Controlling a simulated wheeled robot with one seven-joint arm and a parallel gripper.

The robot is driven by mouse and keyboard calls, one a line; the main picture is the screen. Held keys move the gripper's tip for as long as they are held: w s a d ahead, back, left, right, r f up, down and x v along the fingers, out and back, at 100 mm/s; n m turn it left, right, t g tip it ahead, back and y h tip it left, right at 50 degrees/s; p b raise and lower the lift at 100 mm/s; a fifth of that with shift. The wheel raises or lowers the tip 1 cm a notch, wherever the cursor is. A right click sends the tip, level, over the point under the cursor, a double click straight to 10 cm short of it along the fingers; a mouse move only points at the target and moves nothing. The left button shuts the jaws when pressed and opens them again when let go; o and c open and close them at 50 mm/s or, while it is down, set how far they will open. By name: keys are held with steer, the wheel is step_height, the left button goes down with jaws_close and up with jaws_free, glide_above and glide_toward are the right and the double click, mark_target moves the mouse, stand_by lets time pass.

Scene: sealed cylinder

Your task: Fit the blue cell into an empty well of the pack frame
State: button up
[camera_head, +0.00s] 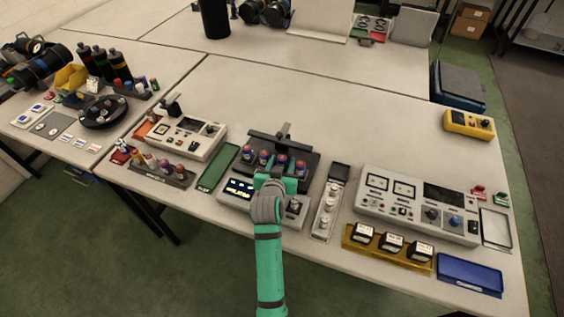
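The dark pack frame (309,159) stands near the middle of the table, with several dark cells with reddish and bluish tops in a row. My teal gripper (277,176) is at the front side of the frame, close to the row of cells. My wrist hides its fingertips and part of the row, so I cannot tell whether it is open, shut or holding something. I cannot pick out the blue cell for sure, nor see which well is empty.
A rack of small cylinders (160,176) and a grey meter box (186,139) stand left, beside a green tray (217,167). Right are a narrow grey holder (330,203), a large instrument (417,205), a yellow tray (385,249) and a blue tray (469,275).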

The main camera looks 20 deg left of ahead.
steer(key=shift+r, duration=0.15)
steer(key=shift+r, duration=0.25)
steer(key=v, duration=1.2)
stand_by(0.3)
